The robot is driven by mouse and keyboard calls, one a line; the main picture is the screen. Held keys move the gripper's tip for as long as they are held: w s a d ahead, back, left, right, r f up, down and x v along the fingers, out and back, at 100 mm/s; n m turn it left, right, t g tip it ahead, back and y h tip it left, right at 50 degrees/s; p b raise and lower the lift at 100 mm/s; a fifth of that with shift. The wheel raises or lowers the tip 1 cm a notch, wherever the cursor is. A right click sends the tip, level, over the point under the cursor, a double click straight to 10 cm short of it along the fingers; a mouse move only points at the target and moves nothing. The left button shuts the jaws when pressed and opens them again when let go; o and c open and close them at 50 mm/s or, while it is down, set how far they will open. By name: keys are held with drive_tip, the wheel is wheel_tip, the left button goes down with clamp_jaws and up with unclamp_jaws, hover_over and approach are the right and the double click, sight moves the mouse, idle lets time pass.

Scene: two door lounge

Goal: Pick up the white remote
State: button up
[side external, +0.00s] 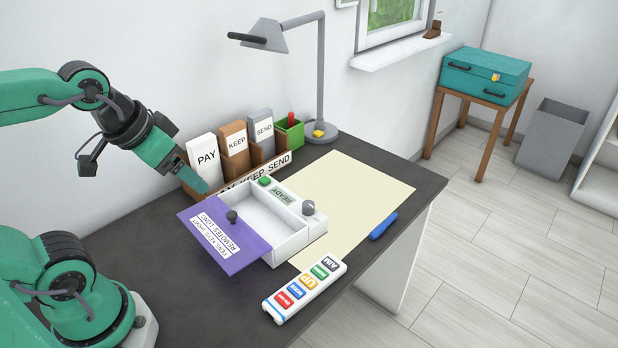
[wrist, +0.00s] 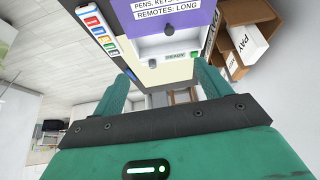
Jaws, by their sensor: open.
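The white remote (side external: 304,291) lies on the dark desk near its front edge, with several coloured, labelled buttons facing up. It also shows in the wrist view (wrist: 98,27) at the upper left, beyond the left finger. My gripper (side external: 199,184) is raised at the left in the side view, near the PAY holder and well away from the remote. In the wrist view my gripper (wrist: 163,76) has its two fingers spread apart with nothing held between them.
A white box (side external: 291,247) with a purple lid panel (side external: 222,247) stands between my gripper and the remote; its display reads READY. A blue pen (side external: 383,226) lies by a cream mat (side external: 365,185). Labelled holders (side external: 236,145) and a lamp (side external: 320,128) stand behind.

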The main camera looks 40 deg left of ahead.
drive_tip(key=shift+w, duration=0.1)
drive_tip(key=g, duration=0.6)
hover_over(307, 281)
drive_tip(key=shift+m, duration=0.4)
wheel_tip(307, 281, down, 16)
drive_tip(key=shift+a+r, duration=0.1)
drive_tip(key=shift+a, duration=0.05)
drive_tip(key=shift+d+f, duration=0.2)
drive_tip(key=shift+f, duration=0.1)
drive_tip(key=shift+f, duration=0.1)
drive_tip(key=shift+f, duration=1.25)
drive_tip(key=shift+f, duration=0.1)
